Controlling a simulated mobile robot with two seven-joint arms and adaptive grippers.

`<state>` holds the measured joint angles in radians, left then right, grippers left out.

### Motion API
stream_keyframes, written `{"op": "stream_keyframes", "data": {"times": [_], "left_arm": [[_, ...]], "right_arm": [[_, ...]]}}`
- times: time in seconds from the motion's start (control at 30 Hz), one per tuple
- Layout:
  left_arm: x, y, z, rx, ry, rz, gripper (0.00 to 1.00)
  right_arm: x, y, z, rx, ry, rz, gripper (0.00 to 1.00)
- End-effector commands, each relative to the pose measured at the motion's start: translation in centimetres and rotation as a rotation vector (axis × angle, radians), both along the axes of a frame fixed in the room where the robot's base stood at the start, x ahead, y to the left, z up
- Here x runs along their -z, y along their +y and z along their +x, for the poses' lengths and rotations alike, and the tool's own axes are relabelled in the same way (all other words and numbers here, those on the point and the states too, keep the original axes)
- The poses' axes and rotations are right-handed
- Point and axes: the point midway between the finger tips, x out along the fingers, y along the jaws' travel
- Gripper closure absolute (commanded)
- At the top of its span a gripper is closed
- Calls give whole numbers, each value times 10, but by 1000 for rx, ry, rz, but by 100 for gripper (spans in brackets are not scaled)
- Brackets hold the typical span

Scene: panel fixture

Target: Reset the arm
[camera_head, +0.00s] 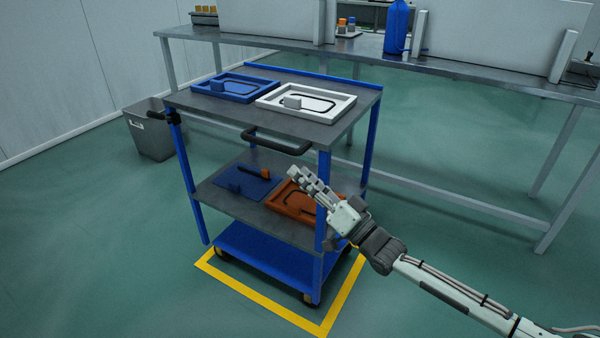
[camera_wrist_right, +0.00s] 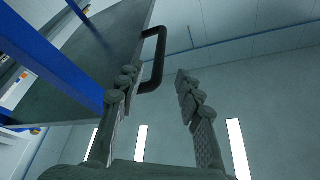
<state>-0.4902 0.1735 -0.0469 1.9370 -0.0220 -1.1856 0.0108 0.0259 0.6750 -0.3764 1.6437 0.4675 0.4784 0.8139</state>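My right arm (camera_head: 450,285) reaches in from the lower right in the head view. Its gripper (camera_head: 300,180) is in front of the right part of the blue cart, level with the space between the top and middle shelves. In the right wrist view the two fingers of this gripper (camera_wrist_right: 157,78) stand apart with nothing between them. The cart's black handle (camera_wrist_right: 154,58) shows beyond the fingers there, and the shelf underside (camera_wrist_right: 95,70) is at the upper left. I cannot tell whether the gripper touches the cart. My left gripper is not in view.
The cart's top shelf (camera_head: 210,103) carries a blue tray (camera_head: 222,92) and a white tray (camera_head: 330,112). The middle shelf holds a blue panel (camera_head: 240,186) and an orange tray (camera_head: 285,208), partly hidden by my gripper. A grey bin (camera_head: 150,138) stands left; a long table (camera_head: 460,78) is behind.

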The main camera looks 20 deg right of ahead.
Motion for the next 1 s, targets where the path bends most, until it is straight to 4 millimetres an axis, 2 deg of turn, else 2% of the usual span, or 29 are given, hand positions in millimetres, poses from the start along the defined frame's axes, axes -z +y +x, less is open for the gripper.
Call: {"op": "stream_keyframes", "data": {"times": [0.3, 0.37, 0.43, 0.47, 0.57, 0.6, 0.67, 0.7, 0.77, 0.8, 0.87, 0.9, 1.0], "left_arm": [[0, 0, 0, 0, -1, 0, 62], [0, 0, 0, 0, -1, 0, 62], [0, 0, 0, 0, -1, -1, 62], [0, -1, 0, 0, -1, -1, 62], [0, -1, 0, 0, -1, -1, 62], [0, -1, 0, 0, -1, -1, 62], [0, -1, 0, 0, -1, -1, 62], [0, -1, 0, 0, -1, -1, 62], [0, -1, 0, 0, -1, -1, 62], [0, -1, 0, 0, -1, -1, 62], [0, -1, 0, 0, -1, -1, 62], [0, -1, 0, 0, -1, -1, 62], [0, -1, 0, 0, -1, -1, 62]], "right_arm": [[1, 0, 0, 1, 2, -2, 64], [6, 2, 0, 7, 18, -14, 64], [23, 7, -2, 25, 62, -54, 64], [35, 11, -3, 38, 95, -82, 64], [91, 21, -15, 91, 249, -231, 64], [118, 23, -24, 113, 326, -309, 64], [160, 23, -43, 138, 452, -433, 64], [186, 21, -59, 150, 537, -517, 64], [222, 16, -88, 157, 665, -637, 64], [244, 11, -109, 156, 750, -712, 64], [272, 2, -143, 144, 875, -816, 64], [287, -3, -166, 130, 954, -878, 64], [314, -17, -220, 89, 1126, -1002, 64]]}}
